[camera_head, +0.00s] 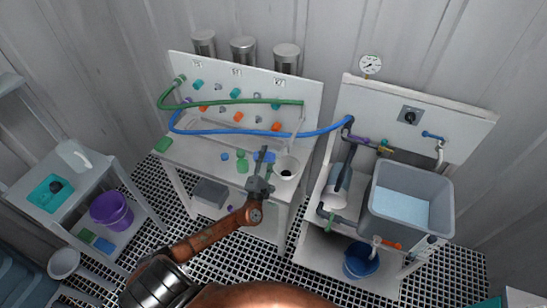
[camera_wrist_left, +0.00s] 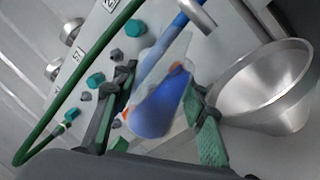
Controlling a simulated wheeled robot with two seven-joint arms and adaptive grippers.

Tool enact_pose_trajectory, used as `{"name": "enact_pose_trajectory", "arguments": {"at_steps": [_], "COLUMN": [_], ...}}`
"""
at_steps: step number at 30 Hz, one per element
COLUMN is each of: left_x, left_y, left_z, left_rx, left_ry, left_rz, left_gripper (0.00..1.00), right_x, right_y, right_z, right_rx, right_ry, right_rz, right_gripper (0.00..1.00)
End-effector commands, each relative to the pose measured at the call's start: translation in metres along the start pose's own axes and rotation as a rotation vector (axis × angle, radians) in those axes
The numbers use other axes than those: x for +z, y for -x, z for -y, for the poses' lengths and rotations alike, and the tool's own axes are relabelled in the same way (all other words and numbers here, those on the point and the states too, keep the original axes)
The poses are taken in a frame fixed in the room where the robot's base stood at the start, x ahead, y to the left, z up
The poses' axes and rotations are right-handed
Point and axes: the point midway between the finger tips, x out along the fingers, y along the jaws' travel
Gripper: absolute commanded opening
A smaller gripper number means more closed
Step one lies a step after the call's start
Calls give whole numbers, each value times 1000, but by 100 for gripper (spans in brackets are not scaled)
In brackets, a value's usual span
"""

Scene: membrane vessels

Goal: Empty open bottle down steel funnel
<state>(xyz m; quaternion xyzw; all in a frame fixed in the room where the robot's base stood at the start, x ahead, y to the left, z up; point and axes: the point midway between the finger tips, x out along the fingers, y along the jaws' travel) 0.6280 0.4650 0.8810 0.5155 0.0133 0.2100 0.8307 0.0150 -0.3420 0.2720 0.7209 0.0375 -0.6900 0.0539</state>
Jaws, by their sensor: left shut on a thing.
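My left gripper (camera_head: 262,174) is over the front of the white bench, just left of the steel funnel (camera_head: 287,167). In the left wrist view, the two fingers of the left gripper (camera_wrist_left: 162,112) are closed on the sides of a clear bottle (camera_wrist_left: 158,102) with blue liquid in it. The wide mouth of the funnel (camera_wrist_left: 268,85) is to the right of the bottle, apart from it. In the head view the bottle is small and partly hidden by the gripper; its exact tilt is hard to tell. My right gripper is not in view.
A green hose (camera_head: 235,101) and a blue hose (camera_head: 225,131) run along the bench's back panel. Small green pieces (camera_head: 242,166) stand left of the gripper. A grey sink (camera_head: 448,212) is at right, a cart with a purple bucket (camera_head: 111,210) at left.

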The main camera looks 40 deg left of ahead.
Motion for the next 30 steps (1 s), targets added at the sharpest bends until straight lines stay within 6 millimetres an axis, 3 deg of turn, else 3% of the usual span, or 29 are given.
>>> {"name": "enact_pose_trajectory", "arguments": {"at_steps": [22,30], "left_x": [4,4], "left_y": [-1,-3], "left_z": [-4,-10], "left_rx": [4,4], "left_ry": [-42,-142], "left_rz": [12,35], "left_gripper": [11,11], "right_x": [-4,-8], "right_y": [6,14], "right_z": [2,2], "right_rx": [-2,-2], "right_ry": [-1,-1], "right_rz": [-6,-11], "right_gripper": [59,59]}}
